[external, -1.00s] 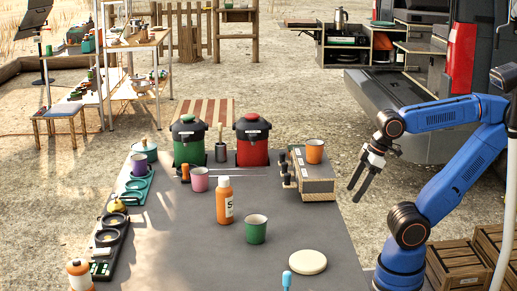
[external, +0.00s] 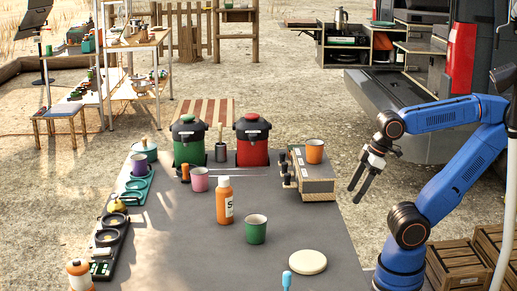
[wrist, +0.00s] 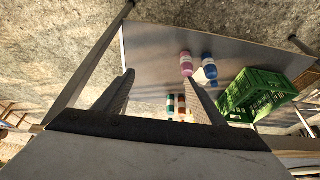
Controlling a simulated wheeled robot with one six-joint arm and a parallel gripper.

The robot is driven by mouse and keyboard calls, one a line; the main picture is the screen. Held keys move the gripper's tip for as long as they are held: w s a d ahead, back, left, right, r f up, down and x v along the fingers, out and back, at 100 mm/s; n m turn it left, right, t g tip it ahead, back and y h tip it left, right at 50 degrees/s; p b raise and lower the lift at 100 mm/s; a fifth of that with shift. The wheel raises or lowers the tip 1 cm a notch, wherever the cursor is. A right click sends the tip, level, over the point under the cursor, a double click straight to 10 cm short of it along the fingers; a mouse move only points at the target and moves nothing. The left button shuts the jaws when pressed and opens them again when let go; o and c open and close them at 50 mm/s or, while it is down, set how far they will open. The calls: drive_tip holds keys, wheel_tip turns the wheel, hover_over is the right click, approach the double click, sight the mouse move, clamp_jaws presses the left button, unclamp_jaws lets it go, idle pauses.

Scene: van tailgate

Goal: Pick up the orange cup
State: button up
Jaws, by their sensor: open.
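The orange cup (external: 314,151) stands upright in the external view, on top of a low grey box with a wooden side (external: 312,184) at the right edge of the grey table. My gripper (external: 355,195) hangs to the right of the cup and box, pointing down and left, apart from both. It is open, with nothing between its fingers. In the wrist view my two fingers (wrist: 159,80) are spread, and I cannot make out the orange cup there.
A green cup (external: 256,229), an orange bottle (external: 224,200) and a pink cup (external: 199,179) stand on the table. Green and red lidded canisters (external: 252,145) are behind. A cream disc (external: 307,262) lies in front. The wrist view shows a green crate (wrist: 255,95) and bottles.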

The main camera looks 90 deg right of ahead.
idle(0.4)
wheel_tip(320, 180, up, 40)
drive_tip(key=r+n+g, duration=0.1)
drive_tip(key=n+g, duration=0.4)
drive_tip(key=n, duration=1.3)
hover_over(315, 147)
drive_tip(key=d, duration=0.3)
drive_tip(key=shift+m, duration=0.3)
drive_tip(key=f, duration=2.2)
drive_tip(key=shift+s+f, duration=0.15)
drive_tip(key=shift+s, duration=0.05)
drive_tip(key=c, duration=1.1)
